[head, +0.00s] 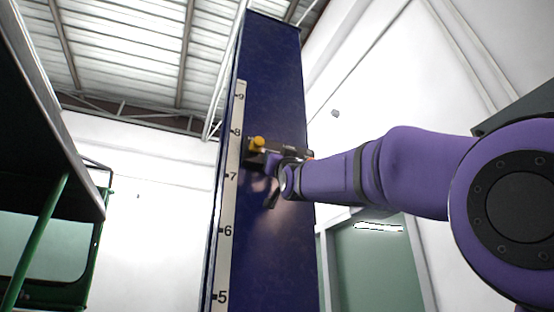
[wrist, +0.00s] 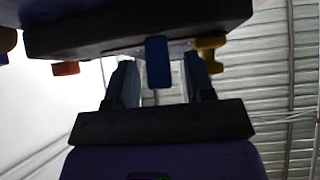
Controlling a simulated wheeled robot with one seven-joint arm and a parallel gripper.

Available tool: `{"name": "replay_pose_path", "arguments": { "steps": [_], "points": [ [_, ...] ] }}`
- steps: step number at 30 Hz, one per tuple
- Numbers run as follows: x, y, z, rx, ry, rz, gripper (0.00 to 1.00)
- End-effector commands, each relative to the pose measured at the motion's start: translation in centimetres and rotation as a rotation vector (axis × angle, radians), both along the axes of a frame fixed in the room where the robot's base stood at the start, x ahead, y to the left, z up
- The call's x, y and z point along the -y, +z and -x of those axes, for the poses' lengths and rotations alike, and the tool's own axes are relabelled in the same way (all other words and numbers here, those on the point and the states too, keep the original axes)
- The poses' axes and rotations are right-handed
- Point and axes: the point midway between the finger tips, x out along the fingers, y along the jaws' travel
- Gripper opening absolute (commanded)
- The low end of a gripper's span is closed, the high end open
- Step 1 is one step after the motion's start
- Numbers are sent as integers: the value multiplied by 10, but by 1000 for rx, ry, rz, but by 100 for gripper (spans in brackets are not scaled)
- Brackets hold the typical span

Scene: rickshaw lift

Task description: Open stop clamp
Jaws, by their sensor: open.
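The stop clamp (head: 292,151) is a dark block on the tall blue column, between the scale marks 7 and 8. A yellow knob (head: 257,143) sits at its left end. In the wrist view the clamp (wrist: 120,35) spans the top as a dark bar, with the yellow knob (wrist: 210,52) at right and an orange-red piece (wrist: 66,68) at left. A blue tab (wrist: 157,62) hangs from it. My gripper (wrist: 159,72) is open just below the clamp, with the tab between its fingers. Gaps show on both sides of the tab. In the head view my gripper (head: 272,174) partly hides the clamp.
The blue column (head: 270,75) has a pale number scale (head: 228,200) along its left edge. A green-framed vehicle (head: 50,230) with a dark canopy stands at left. A grey-green door (head: 375,265) is in the white wall behind at right.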

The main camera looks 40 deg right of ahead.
Motion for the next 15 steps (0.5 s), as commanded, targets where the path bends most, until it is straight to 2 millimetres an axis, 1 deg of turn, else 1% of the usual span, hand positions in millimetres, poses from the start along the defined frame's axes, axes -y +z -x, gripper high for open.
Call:
{"name": "replay_pose_path", "arguments": {
  "steps": [3, 11, 14, 15],
  "points": [
    [1, 3, -3, 0, 0, 0, 49],
    [1, 3, -3, 0, 0, 0, 49],
    [1, 3, -3, 0, 0, 0, 28],
    [1, 3, -3, 0, 0, 0, 19]
  ]
}}
